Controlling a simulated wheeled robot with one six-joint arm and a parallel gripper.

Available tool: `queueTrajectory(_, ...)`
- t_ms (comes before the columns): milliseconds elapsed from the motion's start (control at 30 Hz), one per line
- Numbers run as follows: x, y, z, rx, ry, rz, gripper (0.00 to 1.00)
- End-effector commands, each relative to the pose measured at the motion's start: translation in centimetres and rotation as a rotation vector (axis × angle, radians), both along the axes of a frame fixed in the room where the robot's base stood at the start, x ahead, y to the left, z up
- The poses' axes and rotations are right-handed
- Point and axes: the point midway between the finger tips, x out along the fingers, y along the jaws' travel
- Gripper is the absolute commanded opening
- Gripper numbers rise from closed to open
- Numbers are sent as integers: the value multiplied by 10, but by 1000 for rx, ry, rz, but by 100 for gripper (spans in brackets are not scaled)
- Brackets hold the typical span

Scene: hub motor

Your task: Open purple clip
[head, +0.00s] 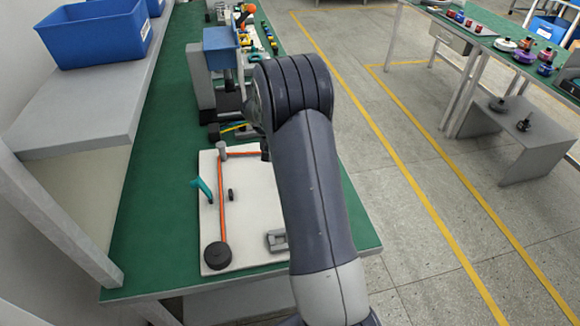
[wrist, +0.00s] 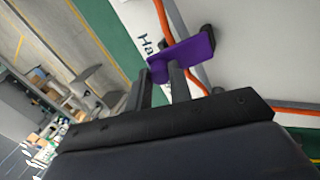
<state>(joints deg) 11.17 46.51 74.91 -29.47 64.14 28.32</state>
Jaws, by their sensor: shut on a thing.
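The purple clip (wrist: 192,54) shows in the wrist view beside an orange cable (wrist: 163,18) on the white board (wrist: 258,62). My gripper (wrist: 162,80) has its dark fingers at the clip's near end and is shut on it. The fingers hide part of that end. In the head view my arm hides the purple clip and my gripper. A teal clip (head: 203,188) stands tilted by the cable on the left of the board.
The white board (head: 252,202) lies on a green table with an orange cable (head: 222,212), a black round part (head: 217,256) and a grey fixture (head: 277,240). A grey shelf (head: 85,100) bounds the left.

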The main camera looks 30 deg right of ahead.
Motion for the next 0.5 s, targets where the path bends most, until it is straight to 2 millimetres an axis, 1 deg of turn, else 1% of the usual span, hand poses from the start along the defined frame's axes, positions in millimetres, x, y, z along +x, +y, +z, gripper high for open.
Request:
queueTrajectory(33,2,3,-3,-42,10,5,0)
queueTrajectory(500,10,30,4,-469,131,3,0)
